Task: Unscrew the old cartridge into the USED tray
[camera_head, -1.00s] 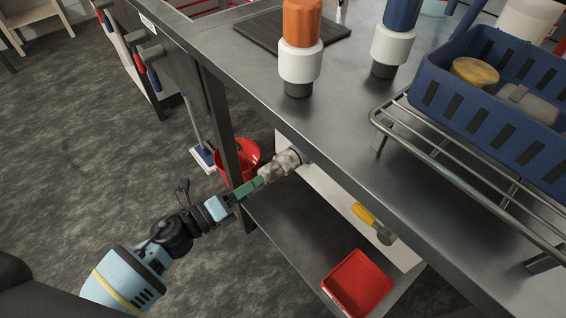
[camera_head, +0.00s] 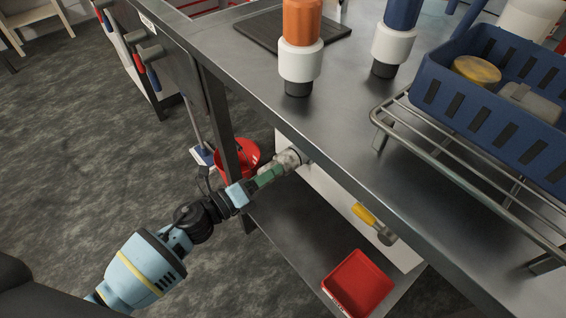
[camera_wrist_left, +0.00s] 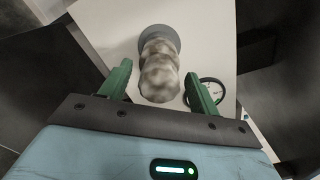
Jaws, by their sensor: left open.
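The old cartridge (camera_head: 289,158) is a mottled grey-white cylinder sticking out from a white panel under the bench top. In the left wrist view the cartridge (camera_wrist_left: 160,75) sits in a round grey collar (camera_wrist_left: 167,35) on the panel. My left gripper (camera_head: 272,173) is open, its green fingers pointing at the panel. In the left wrist view my left gripper (camera_wrist_left: 159,72) has one finger on each side of the cartridge, with gaps showing. A red tray (camera_head: 357,286) lies on the lower shelf; its label is not readable. My right gripper is not in view.
A dial gauge (camera_wrist_left: 212,91) is partly behind the right finger. A red bucket (camera_head: 226,165) stands near a bench leg (camera_head: 221,120). The bench edge overhangs the cartridge.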

